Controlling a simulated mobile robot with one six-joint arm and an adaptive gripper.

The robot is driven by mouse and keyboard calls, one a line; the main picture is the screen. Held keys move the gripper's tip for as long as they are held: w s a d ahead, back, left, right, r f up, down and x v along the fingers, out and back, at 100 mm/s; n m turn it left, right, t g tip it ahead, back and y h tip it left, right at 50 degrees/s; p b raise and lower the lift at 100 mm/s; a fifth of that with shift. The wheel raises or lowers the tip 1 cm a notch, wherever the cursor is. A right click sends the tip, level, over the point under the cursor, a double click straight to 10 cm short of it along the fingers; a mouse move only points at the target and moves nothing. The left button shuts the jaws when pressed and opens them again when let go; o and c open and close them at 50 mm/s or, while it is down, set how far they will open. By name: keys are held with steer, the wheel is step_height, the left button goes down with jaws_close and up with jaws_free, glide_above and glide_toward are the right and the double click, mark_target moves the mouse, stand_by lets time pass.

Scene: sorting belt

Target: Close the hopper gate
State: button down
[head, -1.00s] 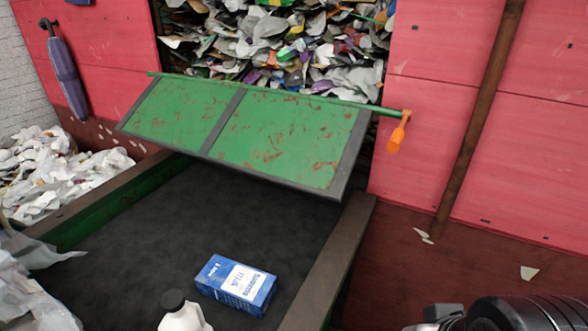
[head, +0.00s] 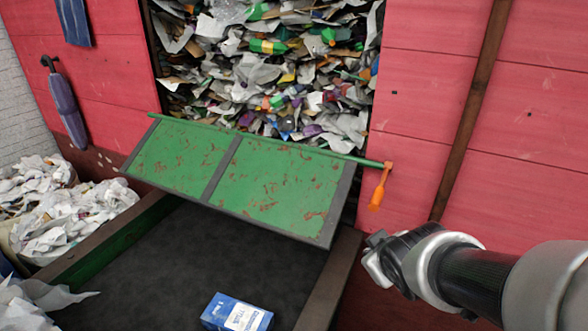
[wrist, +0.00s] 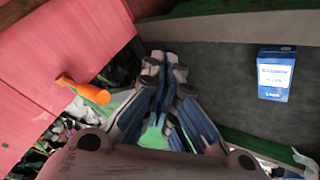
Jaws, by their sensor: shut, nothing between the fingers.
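The hopper gate (head: 275,185) is a green, rust-spotted panel with dark edge strips. It hangs tilted outward over the belt, hinged on a green rod along its top, with the waste behind it exposed. An orange handle (head: 377,192) hangs from the rod's right end; it also shows at the left in the wrist view (wrist: 88,92). My gripper (head: 372,262) is below the handle and right of the gate's lower right corner, apart from the handle. In the wrist view its fingers (wrist: 163,62) are together with nothing between them.
The dark belt (head: 190,262) carries a blue carton (head: 237,312), also seen in the wrist view (wrist: 275,75). Bags of white scrap (head: 75,215) stand at the left. A red wall (head: 440,60) with a brown post (head: 470,105) rises behind my arm.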

steer(key=w+a+n+y+p, duration=0.3)
steer(key=a+n+p, duration=0.1)
steer(key=a+p, duration=0.2)
steer(key=w+a+r+n+y+p, duration=0.1)
steer(key=w+a+n+y+p, duration=0.2)
steer(key=a+p, duration=0.3)
steer(key=a+n+y, duration=0.1)
steer(key=a, duration=0.2)
steer(key=shift+w+r+n, duration=0.25)
steer(key=shift+n, duration=0.15)
steer(key=shift+a+f, duration=0.1)
steer(key=shift+a, duration=0.05)
glide_toward(277, 231)
steer(key=a+x, duration=0.1)
steer(key=x, duration=0.3)
steer(key=shift+w+d+f+p, duration=0.1)
steer(key=shift+w+d+p, duration=0.1)
steer(key=shift+d+p, duration=0.15)
steer(key=shift+f+b, duration=0.1)
steer(key=shift+b, duration=0.2)
